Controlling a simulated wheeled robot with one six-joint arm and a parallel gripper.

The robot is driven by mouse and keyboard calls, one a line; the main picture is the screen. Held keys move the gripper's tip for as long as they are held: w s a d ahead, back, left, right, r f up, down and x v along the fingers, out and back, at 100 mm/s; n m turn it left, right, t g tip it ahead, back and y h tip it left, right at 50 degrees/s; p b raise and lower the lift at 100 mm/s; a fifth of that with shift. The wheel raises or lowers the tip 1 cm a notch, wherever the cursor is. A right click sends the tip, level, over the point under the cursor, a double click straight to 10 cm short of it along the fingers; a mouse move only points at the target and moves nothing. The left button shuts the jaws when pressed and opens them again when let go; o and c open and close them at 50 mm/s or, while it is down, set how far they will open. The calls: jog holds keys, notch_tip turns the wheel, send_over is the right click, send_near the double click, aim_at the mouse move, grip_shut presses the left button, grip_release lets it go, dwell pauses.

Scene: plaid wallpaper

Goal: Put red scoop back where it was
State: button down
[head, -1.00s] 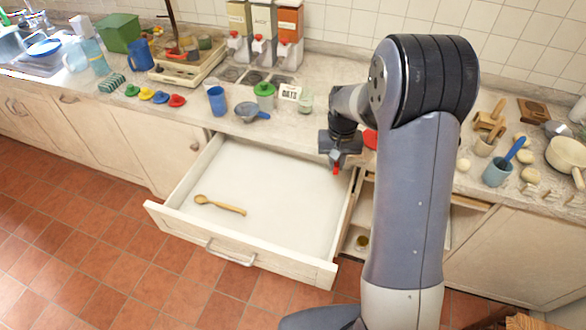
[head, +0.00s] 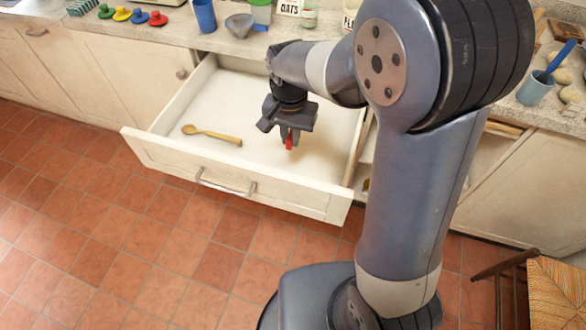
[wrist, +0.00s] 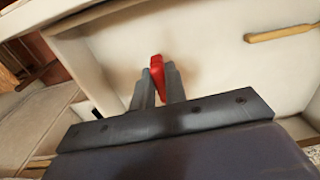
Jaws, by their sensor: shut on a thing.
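My gripper (head: 289,138) is shut on the red scoop (head: 289,143), of which only a small red part shows between the fingers. In the wrist view the red scoop (wrist: 157,70) stands out between the two grey fingertips. My gripper points down over the right part of the open drawer (head: 240,186). I cannot tell whether the scoop touches the drawer floor. A wooden spoon (head: 212,135) lies in the drawer at the left, apart from my gripper.
The counter above holds a blue cup (head: 204,15), a grey scoop-like bowl (head: 240,26) and several coloured knobbed lids. A chair (head: 555,285) stands at the lower right. The drawer floor between spoon and gripper is clear.

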jog(key=shift+s+a+f+b, duration=0.35)
jog(key=shift+s+a+f, duration=0.1)
jog(key=shift+f, duration=0.2)
notch_tip(320, 180, down, 10)
jog(key=shift+r+b, duration=0.2)
jog(key=shift+b, duration=0.15)
jog(key=shift+f, duration=0.2)
jog(key=c, duration=1.4)
grip_release()
jog(key=shift+c, duration=0.2)
notch_tip(320, 180, up, 12)
jog(key=shift+s+r+p, duration=0.1)
jog(key=shift+r+p, duration=0.1)
jog(key=shift+p, duration=0.4)
